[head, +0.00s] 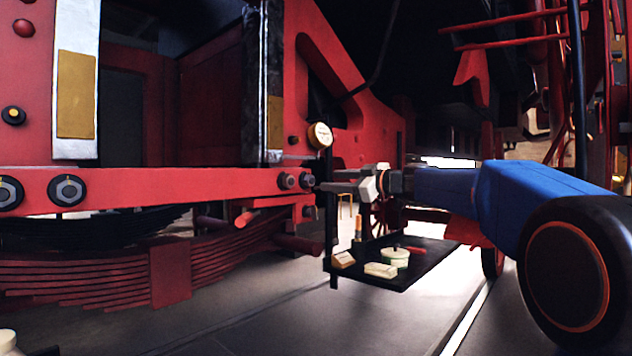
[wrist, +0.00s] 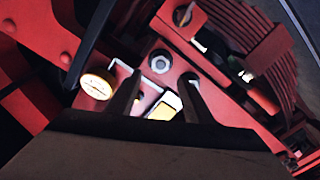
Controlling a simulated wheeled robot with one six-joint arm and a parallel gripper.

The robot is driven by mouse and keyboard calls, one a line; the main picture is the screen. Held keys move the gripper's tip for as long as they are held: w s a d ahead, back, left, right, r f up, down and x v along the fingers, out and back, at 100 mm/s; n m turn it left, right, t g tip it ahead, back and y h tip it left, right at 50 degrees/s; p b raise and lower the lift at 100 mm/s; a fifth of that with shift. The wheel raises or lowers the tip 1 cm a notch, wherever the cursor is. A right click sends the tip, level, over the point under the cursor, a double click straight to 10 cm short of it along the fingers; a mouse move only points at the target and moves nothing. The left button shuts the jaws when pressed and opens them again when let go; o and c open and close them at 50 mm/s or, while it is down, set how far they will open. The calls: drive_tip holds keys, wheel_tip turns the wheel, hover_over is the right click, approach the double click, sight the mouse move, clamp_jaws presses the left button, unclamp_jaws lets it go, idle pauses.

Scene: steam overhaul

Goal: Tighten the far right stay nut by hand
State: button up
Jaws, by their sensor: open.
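In the wrist view a round grey nut (wrist: 160,62) shows just beyond the fingertips of my gripper (wrist: 160,84).
Two larger nuts (head: 68,190) sit at the bar's left. A round dial (head: 320,135) stands just above my gripper. A black tray (head: 415,268) with small items hangs below my arm. Red leaf springs (head: 90,275) lie under the bar. Floor is open in front.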

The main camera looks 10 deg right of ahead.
sight(312, 179)
drive_tip(key=x, duration=0.8)
drive_tip(key=c, duration=1)
